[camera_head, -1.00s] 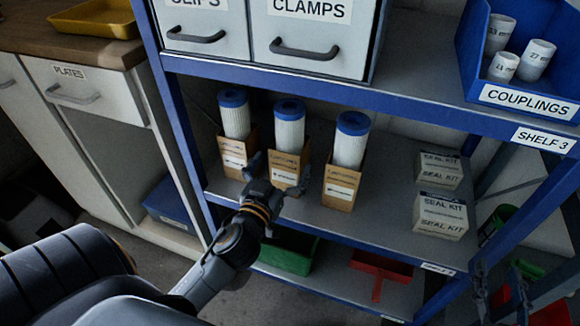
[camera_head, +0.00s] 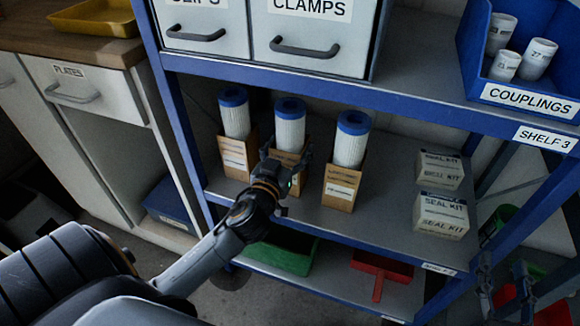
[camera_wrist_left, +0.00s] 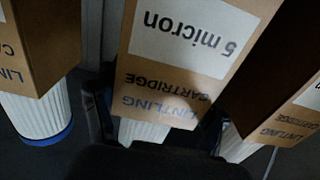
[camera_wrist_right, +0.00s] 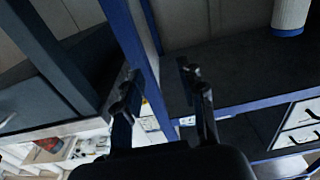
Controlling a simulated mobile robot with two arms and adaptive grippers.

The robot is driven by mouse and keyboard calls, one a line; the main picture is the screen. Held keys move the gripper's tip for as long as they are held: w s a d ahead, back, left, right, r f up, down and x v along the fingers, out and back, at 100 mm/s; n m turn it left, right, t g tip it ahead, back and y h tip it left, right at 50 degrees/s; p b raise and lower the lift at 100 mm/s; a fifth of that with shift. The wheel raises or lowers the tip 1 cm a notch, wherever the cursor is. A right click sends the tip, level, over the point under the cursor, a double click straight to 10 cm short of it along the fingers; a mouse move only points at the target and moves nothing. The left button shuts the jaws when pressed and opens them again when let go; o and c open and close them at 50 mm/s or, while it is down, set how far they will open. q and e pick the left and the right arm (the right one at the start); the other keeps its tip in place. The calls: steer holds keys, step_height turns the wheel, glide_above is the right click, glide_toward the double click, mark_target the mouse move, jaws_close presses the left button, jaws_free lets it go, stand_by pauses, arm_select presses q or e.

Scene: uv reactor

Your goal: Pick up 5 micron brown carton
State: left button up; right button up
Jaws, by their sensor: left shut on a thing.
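The 5 micron brown carton (camera_wrist_left: 165,83) fills the middle of the left wrist view, its white label upside down. It is the middle of three cartons on the shelf, with a white blue-capped filter cartridge (camera_head: 290,127) standing in it. My left gripper (camera_head: 286,168) is in front of that carton and hides much of it. In the left wrist view its fingers (camera_wrist_left: 155,115) are at either side of the carton, shut on it. My right gripper (camera_head: 506,287) is low at the right; its fingers (camera_wrist_right: 163,90) are apart and empty in the right wrist view.
Similar cartons stand close at the left (camera_head: 235,158) and right (camera_head: 341,187). White seal kit boxes (camera_head: 440,215) sit further right, with bare shelf between. Shelf 3 (camera_head: 420,80) is overhead, with a blue couplings bin (camera_head: 470,55). Green (camera_head: 285,255) and red (camera_head: 383,265) trays lie below.

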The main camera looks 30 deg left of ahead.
arm_select(q)
steer(key=shift+c, duration=1)
steer(key=shift+r, duration=0.1)
